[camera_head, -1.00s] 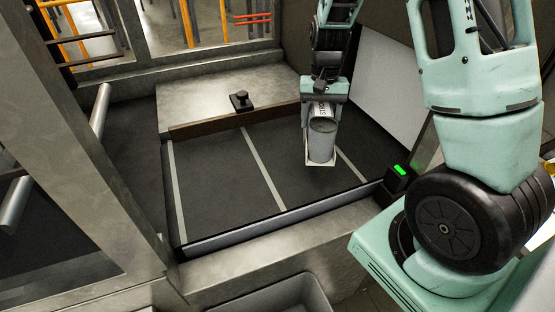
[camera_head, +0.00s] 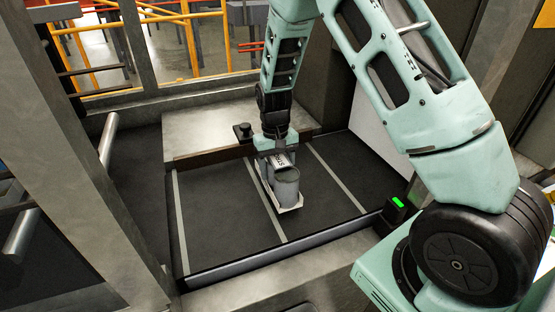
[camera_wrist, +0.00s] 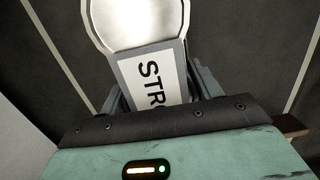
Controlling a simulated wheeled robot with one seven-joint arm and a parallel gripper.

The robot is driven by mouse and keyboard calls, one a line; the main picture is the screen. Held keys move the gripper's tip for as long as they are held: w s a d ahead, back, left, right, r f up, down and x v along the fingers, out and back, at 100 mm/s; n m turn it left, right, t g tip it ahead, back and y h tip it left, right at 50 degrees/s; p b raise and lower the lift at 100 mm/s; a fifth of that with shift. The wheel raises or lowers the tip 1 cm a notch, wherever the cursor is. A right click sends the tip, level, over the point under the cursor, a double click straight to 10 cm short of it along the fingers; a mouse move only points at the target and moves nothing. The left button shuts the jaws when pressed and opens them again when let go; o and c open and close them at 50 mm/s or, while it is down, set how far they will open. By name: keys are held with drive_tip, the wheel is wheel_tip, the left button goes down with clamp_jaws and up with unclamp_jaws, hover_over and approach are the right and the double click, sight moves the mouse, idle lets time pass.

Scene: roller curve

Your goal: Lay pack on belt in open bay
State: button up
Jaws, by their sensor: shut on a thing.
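The pack is over the dark belt (camera_head: 215,215), around the second pale line from the left. Whether it touches the belt cannot be told. Three pale lines split the belt into bays, and I see no other pack on it.
A metal ledge (camera_head: 205,130) with a small black knob (camera_head: 243,132) lies behind the belt. A roller bar (camera_head: 285,252) runs along the front edge. A black box with a green light (camera_head: 397,204) stands at the right front corner. A grey post (camera_head: 75,150) rises at left.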

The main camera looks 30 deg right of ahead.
drive_tip(key=shift+f+p, duration=0.5)
drive_tip(key=shift+f, duration=1.4)
drive_tip(key=shift+f, duration=0.15)
drive_tip(key=o, duration=1.8)
drive_tip(key=shift+c, duration=0.2)
drive_tip(key=r+b, duration=0.1)
drive_tip(key=r, duration=0.2)
drive_tip(key=w+r+b, duration=0.1)
drive_tip(key=r, duration=0.3)
drive_tip(key=r+b, duration=0.1)
drive_tip(key=r, duration=0.3)
drive_tip(key=shift+w+d+r+b, duration=0.15)
drive_tip(key=shift+w+r+b, duration=0.05)
drive_tip(key=shift+r+b, duration=0.1)
drive_tip(key=s+a+r+n+y, duration=0.1)
drive_tip(key=s+a+r+n, duration=0.2)
drive_tip(key=s+a, duration=0.45)
drive_tip(key=s+a+r+n, duration=0.25)
drive_tip(key=s+a, duration=0.35)
drive_tip(key=a, duration=0.3)
drive_tip(key=s+a+n, duration=0.1)
drive_tip(key=s+n, duration=0.1)
drive_tip(key=s, duration=0.5)
drive_tip(key=s+a+r+n+t, duration=0.1)
drive_tip(key=s+a+n, duration=0.1)
drive_tip(key=s, duration=0.6)
drive_tip(key=shift+s+a+r+h, duration=0.2)
drive_tip(key=shift+s+a+h, duration=0.05)
drive_tip(key=shift+a+h, duration=0.05)
